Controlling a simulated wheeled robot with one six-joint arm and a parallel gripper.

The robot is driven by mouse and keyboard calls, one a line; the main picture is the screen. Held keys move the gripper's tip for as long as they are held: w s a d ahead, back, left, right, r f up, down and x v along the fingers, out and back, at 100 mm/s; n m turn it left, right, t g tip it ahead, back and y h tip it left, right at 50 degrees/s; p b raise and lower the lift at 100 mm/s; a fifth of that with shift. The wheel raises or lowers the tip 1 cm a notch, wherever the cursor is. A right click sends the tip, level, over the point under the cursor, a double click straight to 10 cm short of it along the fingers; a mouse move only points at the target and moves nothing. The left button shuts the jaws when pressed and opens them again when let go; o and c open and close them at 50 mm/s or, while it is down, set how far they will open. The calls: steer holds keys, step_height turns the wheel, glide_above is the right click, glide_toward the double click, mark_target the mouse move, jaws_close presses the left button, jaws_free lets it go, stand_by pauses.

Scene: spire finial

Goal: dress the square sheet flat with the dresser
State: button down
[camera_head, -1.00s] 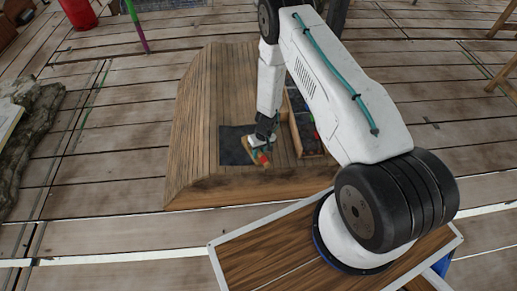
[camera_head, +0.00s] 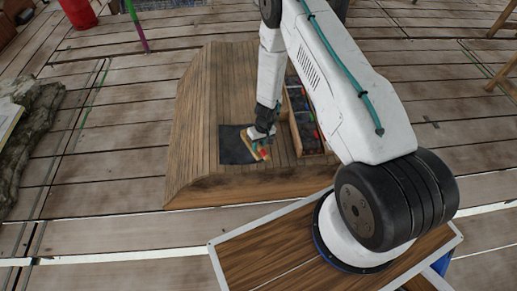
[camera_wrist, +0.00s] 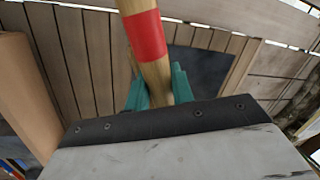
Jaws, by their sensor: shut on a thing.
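The square sheet (camera_head: 234,147) is dark grey and lies on the wooden plank platform. In the wrist view part of the sheet (camera_wrist: 198,72) shows beyond the tool. My gripper (camera_head: 257,136) is over the sheet's right edge. In the wrist view its green fingers (camera_wrist: 158,88) are shut on a wooden handle with a red band, which I take to be the dresser (camera_wrist: 146,38). In the head view the dresser (camera_head: 261,150) slants at the sheet's right side. I cannot tell whether it touches the sheet.
A wooden box (camera_head: 305,120) with dark compartments and small coloured things stands just right of the sheet. The raised platform (camera_head: 200,110) has free room left of the sheet. A rough stone block (camera_head: 35,120) is far left, and a red container (camera_head: 79,13) is at the back.

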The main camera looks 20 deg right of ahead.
stand_by(0.3)
steer(key=x, duration=0.2)
steer(key=d+x, duration=0.1)
steer(key=x, duration=0.1)
steer(key=shift+f, duration=0.25)
steer(key=shift+r, duration=0.1)
steer(key=shift+a+r, duration=0.1)
steer(key=shift+r, duration=2)
steer(key=shift+w, duration=0.1)
